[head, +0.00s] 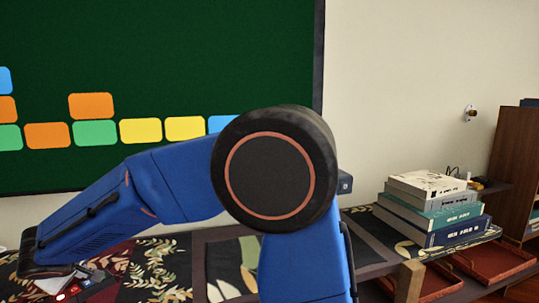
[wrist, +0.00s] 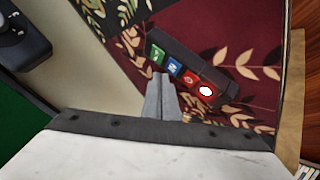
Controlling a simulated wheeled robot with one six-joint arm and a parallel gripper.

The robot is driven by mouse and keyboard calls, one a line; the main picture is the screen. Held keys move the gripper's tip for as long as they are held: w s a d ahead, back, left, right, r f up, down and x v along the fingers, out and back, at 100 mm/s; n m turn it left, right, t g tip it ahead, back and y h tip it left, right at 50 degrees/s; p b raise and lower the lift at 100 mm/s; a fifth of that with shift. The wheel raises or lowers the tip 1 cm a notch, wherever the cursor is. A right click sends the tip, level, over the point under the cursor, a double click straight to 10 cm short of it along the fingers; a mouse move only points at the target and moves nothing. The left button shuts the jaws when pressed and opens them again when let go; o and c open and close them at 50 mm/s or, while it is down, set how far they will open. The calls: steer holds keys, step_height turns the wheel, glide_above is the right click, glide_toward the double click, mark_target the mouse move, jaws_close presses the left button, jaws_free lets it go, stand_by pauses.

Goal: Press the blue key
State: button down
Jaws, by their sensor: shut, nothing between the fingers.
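In the wrist view, a dark key box (wrist: 192,60) lies on the patterned cloth, with a row of coloured keys. The blue key (wrist: 173,66) sits between the green key (wrist: 156,55) and the red key (wrist: 190,78). A white round spot edged with red (wrist: 206,91) is at the row's lower right end. My gripper (wrist: 161,73) is shut and empty, its tips just beside the blue key in the picture. I cannot tell whether they touch the box. In the head view, small white and red parts at the lower left are too unclear to name.
The cloth-covered table (head: 160,268) runs along the wall under a green board (head: 200,50) with coloured cards. A stack of books (head: 435,208) stands at the right, beside a wooden shelf (head: 515,165). A dark object (wrist: 22,40) is at the wrist view's upper left.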

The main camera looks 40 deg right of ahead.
mark_target(87, 286)
step_height(87, 286, up, 6)
stand_by(0.7)
stand_by(0.7)
